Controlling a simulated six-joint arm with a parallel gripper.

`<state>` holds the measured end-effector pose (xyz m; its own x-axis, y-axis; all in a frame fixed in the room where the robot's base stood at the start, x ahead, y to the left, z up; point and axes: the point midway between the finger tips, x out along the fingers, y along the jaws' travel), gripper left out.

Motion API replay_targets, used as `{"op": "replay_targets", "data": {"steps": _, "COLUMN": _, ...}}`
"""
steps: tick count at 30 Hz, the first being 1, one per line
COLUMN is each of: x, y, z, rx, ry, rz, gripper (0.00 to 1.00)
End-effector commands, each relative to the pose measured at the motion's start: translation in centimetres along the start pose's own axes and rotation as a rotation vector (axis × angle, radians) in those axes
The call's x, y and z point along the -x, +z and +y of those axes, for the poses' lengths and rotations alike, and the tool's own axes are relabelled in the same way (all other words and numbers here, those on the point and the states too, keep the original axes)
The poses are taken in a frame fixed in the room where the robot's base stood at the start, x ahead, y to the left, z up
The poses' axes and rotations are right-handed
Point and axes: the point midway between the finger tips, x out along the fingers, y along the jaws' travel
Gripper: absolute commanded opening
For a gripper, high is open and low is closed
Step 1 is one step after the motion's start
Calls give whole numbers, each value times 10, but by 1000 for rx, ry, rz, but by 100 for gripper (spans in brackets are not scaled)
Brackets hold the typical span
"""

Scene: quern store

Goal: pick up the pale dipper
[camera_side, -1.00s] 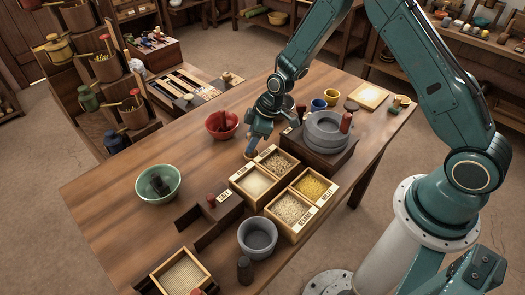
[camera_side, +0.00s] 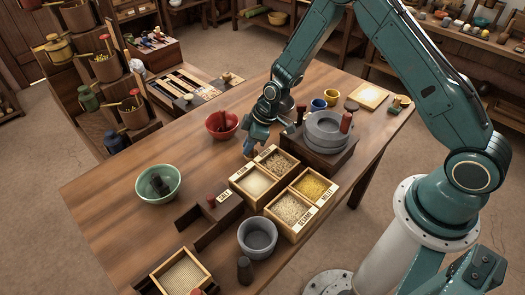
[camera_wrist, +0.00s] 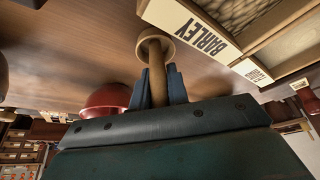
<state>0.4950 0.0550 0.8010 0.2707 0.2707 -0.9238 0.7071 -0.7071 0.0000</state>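The pale dipper (camera_wrist: 155,45) is tan wood with a round head and a straight handle. In the wrist view its handle lies between the two dark blue fingers of my gripper (camera_wrist: 161,86), with no clear gap on either side. My gripper appears shut on the handle. The head sticks out beyond the fingertips. In the side view my gripper (camera_side: 250,147) is low over the table, just behind the grain boxes, and mostly hides the dipper. I cannot tell whether the dipper touches the table.
The barley box (camera_wrist: 222,45) is close on the right in the wrist view. A red bowl (camera_side: 221,124) stands left of my gripper, and a grey quern (camera_side: 327,130) right. A green bowl (camera_side: 158,183) and a grey bowl (camera_side: 257,238) stand nearer. Bare table lies left of the boxes.

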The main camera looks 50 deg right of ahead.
Motion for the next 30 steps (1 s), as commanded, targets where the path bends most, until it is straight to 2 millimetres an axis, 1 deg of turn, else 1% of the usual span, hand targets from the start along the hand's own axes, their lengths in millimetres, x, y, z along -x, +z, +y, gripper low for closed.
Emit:
{"op": "replay_targets", "data": {"steps": 11, "x": 0, "y": 0, "z": 0, "rx": 0, "ry": 0, "rz": 0, "gripper": 0}}
{"op": "replay_targets", "data": {"steps": 17, "x": 6, "y": -3, "z": 0, "rx": 0, "ry": 1, "rz": 1, "gripper": 0}}
{"op": "replay_targets", "data": {"steps": 23, "x": 22, "y": -10, "z": 0, "rx": 0, "ry": 2, "rz": 2, "gripper": 0}}
{"op": "replay_targets", "data": {"steps": 26, "x": 35, "y": -15, "z": 0, "rx": 1, "ry": 2, "rz": 2, "gripper": 0}}
{"op": "replay_targets", "data": {"steps": 30, "x": 57, "y": -24, "z": 0, "rx": 2, "ry": 3, "rz": 3, "gripper": 0}}
